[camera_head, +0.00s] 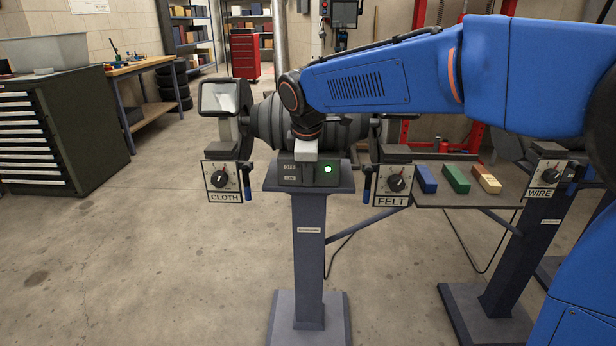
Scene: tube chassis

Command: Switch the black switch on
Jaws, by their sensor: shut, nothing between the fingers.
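A dark grey control box (290,180) sits at the top of the central pedestal, below the polishing machine. It has two small labels on its left and a lit green lamp (328,169) on its right. My gripper (307,158) is shut and empty, pointing down just in front of the upper middle of the box. The black switch is not clearly distinguishable; it seems to lie around the box's middle, where my gripper and dark tones obscure it. I cannot tell its position or whether my gripper touches it.
Blue, green and tan blocks lie on a shelf (440,200) at right. A lamp-like shield (222,97) stands left. Floor in front is clear.

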